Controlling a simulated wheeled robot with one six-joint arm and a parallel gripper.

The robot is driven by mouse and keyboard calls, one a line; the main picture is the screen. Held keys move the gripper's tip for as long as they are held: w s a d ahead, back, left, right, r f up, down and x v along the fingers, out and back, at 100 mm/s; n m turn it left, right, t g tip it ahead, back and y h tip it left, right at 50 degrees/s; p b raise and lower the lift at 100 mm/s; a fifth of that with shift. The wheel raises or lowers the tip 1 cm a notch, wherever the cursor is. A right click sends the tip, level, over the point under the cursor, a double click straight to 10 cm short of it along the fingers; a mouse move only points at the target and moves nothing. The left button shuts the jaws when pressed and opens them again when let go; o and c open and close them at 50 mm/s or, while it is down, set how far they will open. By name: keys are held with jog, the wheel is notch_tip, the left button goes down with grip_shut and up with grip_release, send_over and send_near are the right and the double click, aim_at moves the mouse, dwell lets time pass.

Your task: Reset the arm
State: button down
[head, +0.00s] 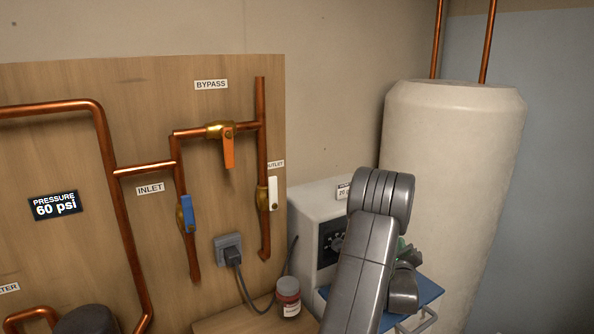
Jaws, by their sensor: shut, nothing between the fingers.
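My arm (371,244) rises from the bottom edge at right of centre and bends at a rounded joint near its top. A grey part of it (403,288) shows lower right, above a blue surface. The gripper's fingers do not show; they may be hidden behind the arm links. A small bit of green shows beside the arm, too covered to identify.
A white control box (315,213) stands partly behind my arm. A red-labelled jar (288,297) sits on a wooden surface (240,318) left of it. A beige tank (453,150) stands behind right. Copper pipes with orange (228,150), blue (187,214) and white (273,193) valve handles line the board.

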jog(key=shift+r+p, duration=0.2)
jog(key=shift+p, duration=0.15)
jog(key=s, duration=0.1)
jog(key=s+d+b, duration=0.2)
jog(key=shift+s+f, duration=0.2)
jog(key=shift+f, duration=0.1)
jog(key=shift+s+d+r, duration=0.1)
jog(key=shift+s+d, duration=0.15)
jog(key=shift+s, duration=0.25)
jog(key=w+a, duration=0.1)
jog(key=w, duration=0.2)
jog(key=w+a, duration=0.1)
jog(key=shift+w+a+f, duration=0.25)
jog(key=shift+w+a, duration=0.05)
jog(key=shift+s+d+b, duration=0.1)
jog(key=shift+b, duration=0.65)
jog(key=b, duration=0.3)
